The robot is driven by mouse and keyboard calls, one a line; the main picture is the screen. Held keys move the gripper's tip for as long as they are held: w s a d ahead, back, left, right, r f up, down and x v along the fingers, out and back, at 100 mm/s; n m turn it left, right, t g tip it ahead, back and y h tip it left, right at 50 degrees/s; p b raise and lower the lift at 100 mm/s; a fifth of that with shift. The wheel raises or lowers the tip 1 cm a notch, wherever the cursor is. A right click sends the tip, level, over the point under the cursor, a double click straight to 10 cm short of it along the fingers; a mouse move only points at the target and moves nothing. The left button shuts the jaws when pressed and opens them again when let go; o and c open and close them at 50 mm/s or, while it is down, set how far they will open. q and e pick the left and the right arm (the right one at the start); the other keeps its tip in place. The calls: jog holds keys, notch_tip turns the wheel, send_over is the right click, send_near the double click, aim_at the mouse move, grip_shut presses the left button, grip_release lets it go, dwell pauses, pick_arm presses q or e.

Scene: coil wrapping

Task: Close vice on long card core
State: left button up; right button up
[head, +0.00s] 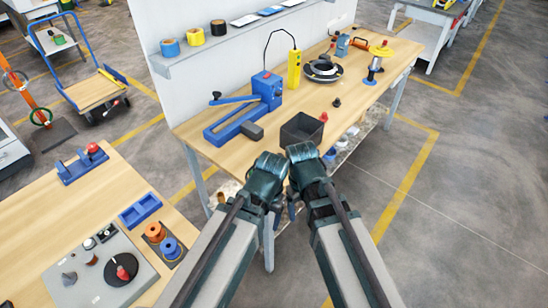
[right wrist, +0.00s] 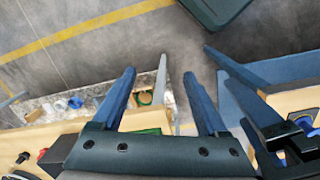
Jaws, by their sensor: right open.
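A low blue fixture with a red knob (head: 82,163), perhaps the vice, sits at the back of the left bench. A larger blue device with a lever and a long base (head: 238,118) stands on the far bench. I cannot tell for certain which is the vice, and I make out no long card core. My right gripper (right wrist: 159,74) is open and empty, its two blue fingers apart above the bench's lower shelf. My left gripper is beside it at the far bench's front edge. Its dark blue fingers (right wrist: 236,70) show at the right wrist view's right, their opening unclear.
On the far bench (head: 310,106) stand a black open bin (head: 302,130), a yellow device (head: 294,70), a dark ring-shaped coil (head: 323,70) and a spool stand (head: 376,62). A blue tray (head: 141,210) and spools (head: 170,248) lie on the left bench. Floor to the right is clear.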

jog(key=w+a+r+n+p, duration=0.1)
jog(key=w+a+n, duration=0.1)
jog(key=w+n, duration=0.5)
jog(key=w+a+r+n+y+p, duration=0.1)
jog(key=w+a+n, duration=0.1)
jog(key=w+n, duration=0.6)
jog(key=w+a+r+n+p, duration=0.1)
jog(key=w+n, duration=0.6)
jog(key=w, duration=0.8)
jog(key=shift+w+a+r+t+y+p, duration=0.2)
jog(key=shift+a+r+t+y+p, duration=0.25)
jog(key=shift+a, duration=0.45)
jog(key=f+b, duration=1.3)
jog(key=b, duration=0.1)
jog(key=shift+w+a+f, duration=0.2)
jog(key=shift+a+f, duration=0.15)
jog(key=shift+a, duration=0.05)
